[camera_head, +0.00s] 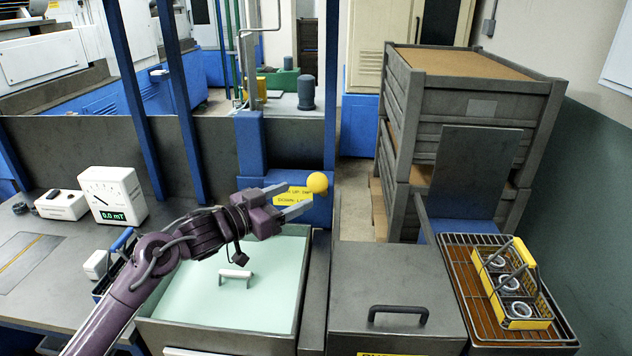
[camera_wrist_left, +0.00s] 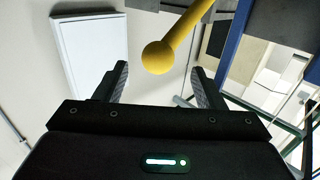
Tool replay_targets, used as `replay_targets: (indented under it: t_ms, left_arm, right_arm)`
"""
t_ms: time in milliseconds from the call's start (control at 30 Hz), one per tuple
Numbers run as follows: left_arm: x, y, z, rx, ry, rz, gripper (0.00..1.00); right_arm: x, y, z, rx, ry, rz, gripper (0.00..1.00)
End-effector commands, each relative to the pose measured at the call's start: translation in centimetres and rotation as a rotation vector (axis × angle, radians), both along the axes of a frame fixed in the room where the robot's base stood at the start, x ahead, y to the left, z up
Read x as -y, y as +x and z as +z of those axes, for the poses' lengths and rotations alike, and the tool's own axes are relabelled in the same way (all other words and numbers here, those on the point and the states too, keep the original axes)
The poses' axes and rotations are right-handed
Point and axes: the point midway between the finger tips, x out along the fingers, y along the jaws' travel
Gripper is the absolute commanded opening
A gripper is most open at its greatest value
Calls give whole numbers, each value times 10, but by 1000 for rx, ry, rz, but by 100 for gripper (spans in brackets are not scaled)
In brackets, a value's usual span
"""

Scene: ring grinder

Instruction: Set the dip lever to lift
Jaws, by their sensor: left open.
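The dip lever shows as a yellow ball knob (camera_head: 317,183) beside a blue post, above a yellow label (camera_head: 293,197) with dark print. In the left wrist view the knob (camera_wrist_left: 158,57) sits on a yellow rod, ahead of and between my open finger tips. My left gripper (camera_head: 296,202) is open, close to the knob and in front of the label. It also shows in the left wrist view (camera_wrist_left: 160,85), with nothing between its fingers. I cannot tell whether a finger touches the knob. My right gripper is not in view.
A yellow-handled basket with rings (camera_head: 515,290) sits on a rack (camera_head: 462,285) at the right. A meter (camera_head: 112,194) stands on the left bench.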

Motion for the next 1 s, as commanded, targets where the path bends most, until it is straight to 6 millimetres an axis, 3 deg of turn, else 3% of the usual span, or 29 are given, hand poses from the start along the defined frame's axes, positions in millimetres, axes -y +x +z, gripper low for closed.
replay_targets:
  t_ms: [167, 600, 1000]
  left_arm:
    - [4, 7, 11, 6, -19, -32, 63]
    - [49, 51, 11, 5, -17, -29, 63]
    - [55, 56, 9, 7, -15, -28, 62]
  right_arm:
    - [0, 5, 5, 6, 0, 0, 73]
    - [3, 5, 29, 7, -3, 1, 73]
    - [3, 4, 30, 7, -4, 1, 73]
